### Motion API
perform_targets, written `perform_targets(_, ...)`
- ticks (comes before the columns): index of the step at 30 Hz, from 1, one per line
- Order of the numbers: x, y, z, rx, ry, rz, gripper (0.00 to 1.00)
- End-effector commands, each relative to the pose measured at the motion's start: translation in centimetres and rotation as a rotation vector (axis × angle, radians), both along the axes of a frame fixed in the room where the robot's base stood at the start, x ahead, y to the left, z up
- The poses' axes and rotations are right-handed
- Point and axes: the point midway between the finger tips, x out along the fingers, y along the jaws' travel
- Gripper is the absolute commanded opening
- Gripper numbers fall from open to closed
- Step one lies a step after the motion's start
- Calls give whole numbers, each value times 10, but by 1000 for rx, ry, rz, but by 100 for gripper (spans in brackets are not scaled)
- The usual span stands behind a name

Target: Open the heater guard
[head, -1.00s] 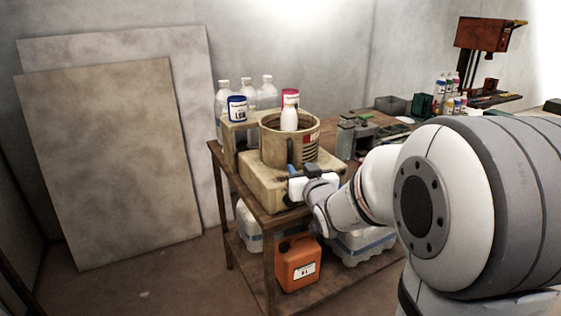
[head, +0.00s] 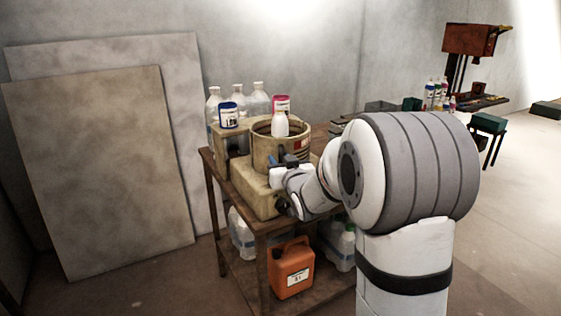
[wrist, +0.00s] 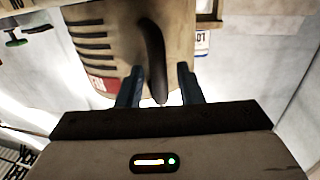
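The heater guard looks to be the beige round housing (head: 264,153) on a beige base block (head: 248,188) on the wooden table. In the wrist view the housing (wrist: 118,62) shows dark slots and a red label. A dark curved handle (wrist: 153,48) stands out from it. My gripper (wrist: 160,72) has its two blue fingers apart, with the lower end of the handle between them and gaps on both sides. In the head view my gripper (head: 282,163) is at the housing's front, covering the handle. A white bottle (head: 281,123) stands in the housing's top.
An orange canister (head: 291,267) is on the lower shelf. Large boards (head: 100,170) lean on the wall at left.

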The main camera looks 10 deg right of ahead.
Motion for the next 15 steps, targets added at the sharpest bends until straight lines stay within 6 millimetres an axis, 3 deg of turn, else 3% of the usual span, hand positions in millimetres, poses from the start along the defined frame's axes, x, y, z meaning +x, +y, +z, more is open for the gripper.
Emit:
perform_targets(2,0,0,0,0,0,0,31)
perform_targets(13,0,-1,0,0,0,-1,1)
perform_targets(15,0,-1,0,0,0,-1,0)
